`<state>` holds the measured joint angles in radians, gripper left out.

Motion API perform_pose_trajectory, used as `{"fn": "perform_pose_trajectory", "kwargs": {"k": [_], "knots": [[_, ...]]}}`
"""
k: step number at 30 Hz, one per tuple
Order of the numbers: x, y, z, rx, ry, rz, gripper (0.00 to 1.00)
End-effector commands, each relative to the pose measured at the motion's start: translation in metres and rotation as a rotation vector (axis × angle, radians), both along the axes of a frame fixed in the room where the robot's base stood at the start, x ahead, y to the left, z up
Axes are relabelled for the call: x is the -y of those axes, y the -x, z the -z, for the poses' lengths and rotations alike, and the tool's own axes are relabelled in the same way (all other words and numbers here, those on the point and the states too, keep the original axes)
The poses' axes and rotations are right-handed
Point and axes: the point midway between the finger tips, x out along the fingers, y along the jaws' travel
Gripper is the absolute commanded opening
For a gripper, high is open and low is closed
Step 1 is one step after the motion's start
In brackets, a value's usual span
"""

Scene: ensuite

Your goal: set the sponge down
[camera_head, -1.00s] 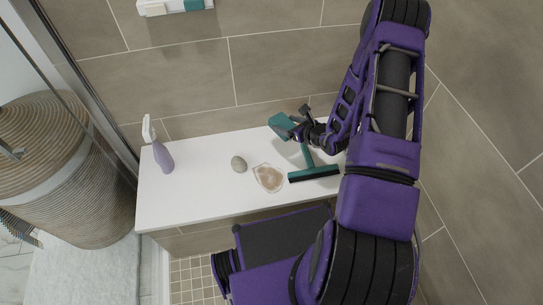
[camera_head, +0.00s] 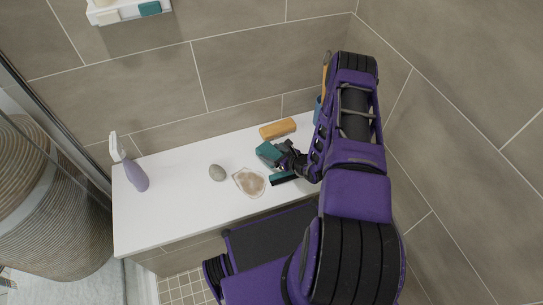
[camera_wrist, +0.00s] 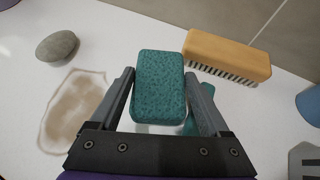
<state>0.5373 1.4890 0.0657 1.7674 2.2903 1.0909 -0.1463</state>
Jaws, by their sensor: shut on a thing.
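The teal sponge (camera_wrist: 160,85) is between the two fingers of my gripper (camera_wrist: 160,98) in the wrist view. The gripper is shut on it. In the head view, the sponge (camera_head: 268,153) shows at the tip of my gripper (camera_head: 280,158), over the right part of the white bench (camera_head: 175,205). I cannot tell whether the sponge touches the bench top.
A wooden brush (camera_head: 278,129) lies behind the sponge. A teal squeegee (camera_head: 284,178) lies partly hidden by my arm. A brown stain (camera_head: 250,182), a grey stone (camera_head: 217,172) and a purple spray bottle (camera_head: 134,173) are to the left. Bench between bottle and stone is clear.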

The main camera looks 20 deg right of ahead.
Motion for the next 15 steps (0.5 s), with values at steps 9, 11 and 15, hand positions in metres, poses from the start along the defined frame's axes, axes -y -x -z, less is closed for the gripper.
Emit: {"fn": "perform_pose_trajectory", "kwargs": {"k": [9, 11, 15], "knots": [[-0.0002, -0.0004, 0.0139, 0.001, 0.0, 0.0, 0.27], [-0.0001, -0.0003, 0.0148, 0.001, 0.0, 0.0, 0.27], [0.0, -0.0003, 0.0172, 0.001, 0.0, 0.0, 0.87]]}}
